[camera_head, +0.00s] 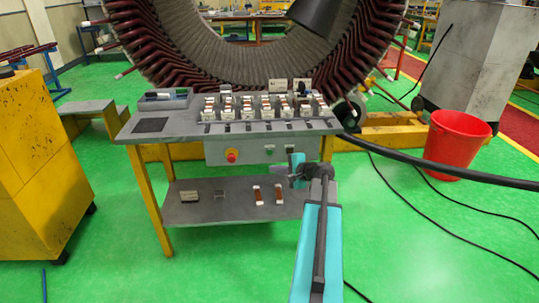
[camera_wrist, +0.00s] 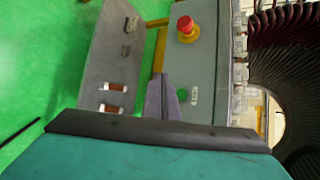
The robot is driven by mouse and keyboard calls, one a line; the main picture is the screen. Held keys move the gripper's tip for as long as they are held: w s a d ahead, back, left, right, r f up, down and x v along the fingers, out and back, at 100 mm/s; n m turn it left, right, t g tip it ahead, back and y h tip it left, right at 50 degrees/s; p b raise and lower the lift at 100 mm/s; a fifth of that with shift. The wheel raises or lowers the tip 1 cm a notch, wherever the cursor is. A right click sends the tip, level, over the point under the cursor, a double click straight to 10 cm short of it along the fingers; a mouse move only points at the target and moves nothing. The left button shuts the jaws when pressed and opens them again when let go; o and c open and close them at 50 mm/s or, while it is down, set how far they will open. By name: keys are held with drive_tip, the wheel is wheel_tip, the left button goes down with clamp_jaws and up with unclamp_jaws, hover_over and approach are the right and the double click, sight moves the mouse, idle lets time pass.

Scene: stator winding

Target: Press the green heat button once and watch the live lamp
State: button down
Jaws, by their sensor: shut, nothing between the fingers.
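The control panel (camera_head: 215,150) hangs under the front edge of the grey bench. It bears a green button (camera_head: 268,149), also seen in the wrist view (camera_wrist: 183,94) beside a small white label (camera_wrist: 195,96). My gripper (camera_head: 278,169) is shut and empty, just in front of and below the panel in the head view. In the wrist view its grey fingers (camera_wrist: 160,84) lie close to the green button, to its left. I cannot tell whether they touch it. A second small fitting (camera_head: 290,148) sits right of the button. I cannot tell which fitting is the live lamp, or whether it is lit.
A red mushroom button (camera_head: 232,156) on yellow sits left on the panel, also in the wrist view (camera_wrist: 186,27). The lower shelf (camera_head: 225,212) holds small parts and coils. The large stator (camera_head: 240,60) stands behind. A red bucket (camera_head: 457,145) and black cables are at right.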

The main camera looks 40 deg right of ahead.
drive_tip(key=shift+w+d+p, duration=0.2)
drive_tip(key=shift+w+d, duration=1.15)
drive_tip(key=shift+w, duration=0.25)
drive_tip(key=shift+w+d+p, duration=0.15)
drive_tip(key=shift+w+d, duration=1.2)
drive_tip(key=shift+w, duration=0.25)
drive_tip(key=shift+w+d, duration=0.5)
drive_tip(key=shift+w, duration=0.1)
idle(1.5)
drive_tip(key=shift+s, duration=0.1)
drive_tip(key=shift+s+a, duration=0.5)
drive_tip(key=shift+s, duration=0.05)
idle(0.4)
drive_tip(key=shift+s+a+b, duration=0.5)
drive_tip(key=shift+s+a, duration=1.15)
drive_tip(key=shift+s, duration=0.25)
